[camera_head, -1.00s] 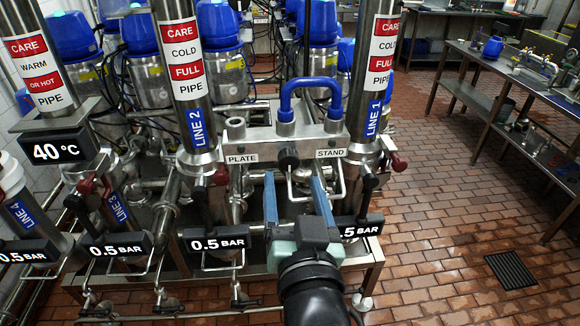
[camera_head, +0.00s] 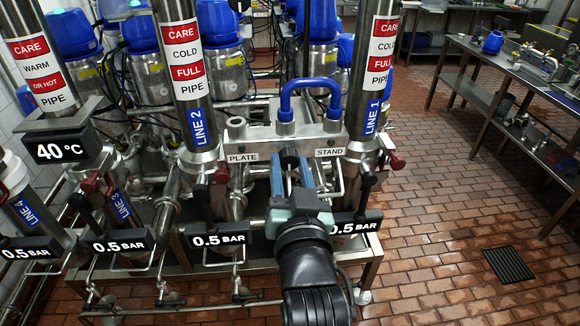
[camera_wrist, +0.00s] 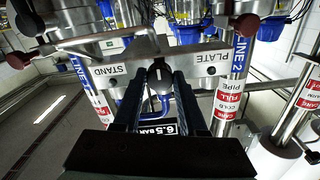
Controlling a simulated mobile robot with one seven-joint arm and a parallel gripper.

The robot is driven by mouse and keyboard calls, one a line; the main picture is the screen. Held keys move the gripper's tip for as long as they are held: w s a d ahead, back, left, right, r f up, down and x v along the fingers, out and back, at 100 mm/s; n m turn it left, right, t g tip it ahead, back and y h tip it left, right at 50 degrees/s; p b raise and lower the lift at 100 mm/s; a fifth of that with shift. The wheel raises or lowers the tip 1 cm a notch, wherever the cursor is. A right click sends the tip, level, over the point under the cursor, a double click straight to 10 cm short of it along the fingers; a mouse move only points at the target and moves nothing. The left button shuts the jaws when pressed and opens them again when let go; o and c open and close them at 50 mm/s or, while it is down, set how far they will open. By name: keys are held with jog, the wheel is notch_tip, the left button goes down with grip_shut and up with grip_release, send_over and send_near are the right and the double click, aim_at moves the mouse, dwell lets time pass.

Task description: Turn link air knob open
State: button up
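The link air knob appears to be the small black knob (camera_head: 289,155) on the steel block between the PLATE and STAND labels. My gripper (camera_head: 290,168) reaches up to it from the front, with one blue finger on each side. In the wrist view the knob (camera_wrist: 159,73) sits between my two fingertips (camera_wrist: 160,80), which look shut on its sides. The fingers hide part of the knob, and I cannot tell how far it is turned.
The steel block (camera_head: 262,137) carries a blue hose loop (camera_head: 310,85) on top. The LINE 2 pipe (camera_head: 187,70) and LINE 1 pipe (camera_head: 378,75) stand on either side. Red and black valve handles and 0.5 BAR displays (camera_head: 218,240) sit close below. Tiled floor is free at right.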

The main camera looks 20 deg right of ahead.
grip_shut()
jog(key=shift+n, duration=0.3)
jog(key=n+b, duration=0.1)
jog(key=n, duration=0.2)
jog(key=n+b, duration=0.1)
jog(key=n, duration=0.4)
jog(key=shift+b, duration=0.3)
jog(key=n+b, duration=0.1)
jog(key=n, duration=0.3)
jog(key=shift+d+n, duration=0.1)
jog(key=shift+n, duration=0.2)
jog(key=n+b, duration=0.1)
jog(key=n, duration=0.3)
jog(key=shift+n, duration=0.3)
